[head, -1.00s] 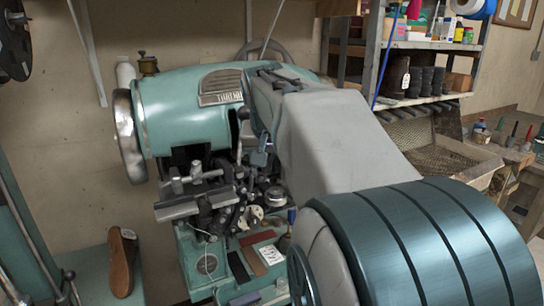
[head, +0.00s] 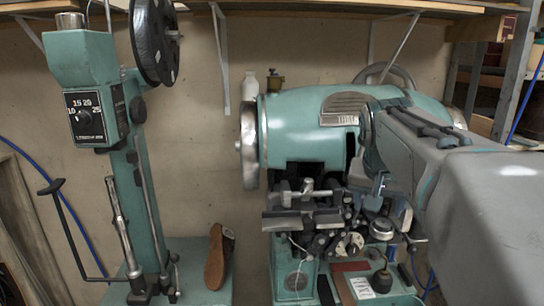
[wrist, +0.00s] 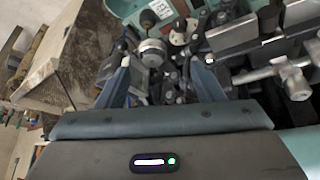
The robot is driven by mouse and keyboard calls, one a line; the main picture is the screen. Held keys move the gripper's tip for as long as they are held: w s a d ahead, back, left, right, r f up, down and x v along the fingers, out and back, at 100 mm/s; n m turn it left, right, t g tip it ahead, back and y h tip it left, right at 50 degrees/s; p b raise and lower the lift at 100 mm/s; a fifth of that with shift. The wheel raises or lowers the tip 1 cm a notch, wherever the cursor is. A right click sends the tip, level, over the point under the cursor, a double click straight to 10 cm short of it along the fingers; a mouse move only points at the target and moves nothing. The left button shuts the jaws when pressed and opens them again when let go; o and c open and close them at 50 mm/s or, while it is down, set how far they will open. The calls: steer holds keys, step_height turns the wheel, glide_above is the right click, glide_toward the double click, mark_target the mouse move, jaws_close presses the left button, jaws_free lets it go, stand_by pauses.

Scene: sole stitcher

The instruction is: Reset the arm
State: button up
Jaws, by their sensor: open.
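My arm reaches in from the right of the head view, in front of the green sole stitcher (head: 290,125). My gripper (head: 378,195) points down close to the stitcher's mechanism, just right of its metal clamp parts (head: 305,218). In the wrist view my gripper (wrist: 160,68) shows two blue-grey fingers set wide apart, with nothing held between them. The stitcher's knobs and levers (wrist: 155,52) lie beyond the fingers. Whether a finger touches the machine cannot be told.
A green column machine (head: 145,200) with a dial and black reel (head: 155,40) stands farther left. A small oil can (head: 382,278) stands on the stitcher's base. Shelving (head: 490,80) is at the right.

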steer(key=s+a+f+n+y, duration=0.1)
steer(key=s+a+f, duration=0.2)
steer(key=s+f, duration=0.2)
steer(key=s+a+f+n+g, duration=0.1)
steer(key=s+a+f+n, duration=0.1)
steer(key=s+f, duration=0.4)
steer(key=s+a+f+n+y, duration=0.1)
steer(key=s+a+f+n, duration=0.1)
steer(key=s+f, duration=0.4)
steer(key=shift+a+f+y, duration=0.3)
steer(key=shift+a+f, duration=0.15)
steer(key=shift+a, duration=0.45)
steer(key=c, duration=0.5)
steer(key=shift+a, duration=0.1)
steer(key=shift+c, duration=0.2)
